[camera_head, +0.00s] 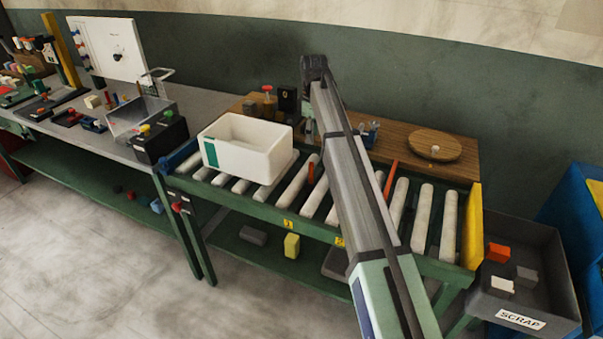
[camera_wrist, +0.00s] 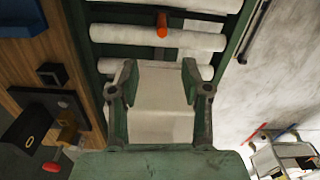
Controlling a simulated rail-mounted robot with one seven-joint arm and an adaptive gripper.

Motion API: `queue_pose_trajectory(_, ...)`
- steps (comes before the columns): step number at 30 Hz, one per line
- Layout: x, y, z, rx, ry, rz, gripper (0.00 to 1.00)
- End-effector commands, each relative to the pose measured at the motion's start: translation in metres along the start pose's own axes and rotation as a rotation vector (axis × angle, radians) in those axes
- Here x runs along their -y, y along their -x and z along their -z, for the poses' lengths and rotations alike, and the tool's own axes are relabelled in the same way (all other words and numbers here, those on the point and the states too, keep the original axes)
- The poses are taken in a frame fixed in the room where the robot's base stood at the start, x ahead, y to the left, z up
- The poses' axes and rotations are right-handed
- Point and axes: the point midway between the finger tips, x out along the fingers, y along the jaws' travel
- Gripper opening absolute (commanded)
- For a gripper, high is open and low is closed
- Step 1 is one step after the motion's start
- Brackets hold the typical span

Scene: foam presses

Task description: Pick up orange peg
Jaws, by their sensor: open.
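The orange peg (camera_wrist: 162,25) shows at the top middle of the wrist view, among the pale conveyor rollers. In the head view the peg (camera_head: 311,173) is a small orange upright shape between rollers, just left of my arm. My gripper (camera_wrist: 160,82) is open in the wrist view, its two green-grey fingers apart. The peg is beyond the fingertips, up the picture, and not between them. A pale surface shows between and below the fingers; I cannot tell what it is. In the head view my arm largely hides my gripper (camera_head: 308,130).
A white bin (camera_head: 220,157) sits on the rollers to the left. A wooden board (camera_head: 455,165) with a round wooden disc (camera_head: 434,145) lies behind the conveyor. A long orange bar (camera_head: 390,178) is right of my arm. A grey scrap bin (camera_head: 540,262) stands at the right.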

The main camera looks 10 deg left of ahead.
Motion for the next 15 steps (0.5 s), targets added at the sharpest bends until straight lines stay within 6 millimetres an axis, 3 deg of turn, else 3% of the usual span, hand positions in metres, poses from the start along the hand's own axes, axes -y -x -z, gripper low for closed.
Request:
queue_pose_trajectory(7,0.002,-0.024,-0.002,0.004,0.034,0.000,0.48)
queue_pose_trajectory(15,0.001,-0.077,-0.003,0.006,0.031,0.000,0.48)
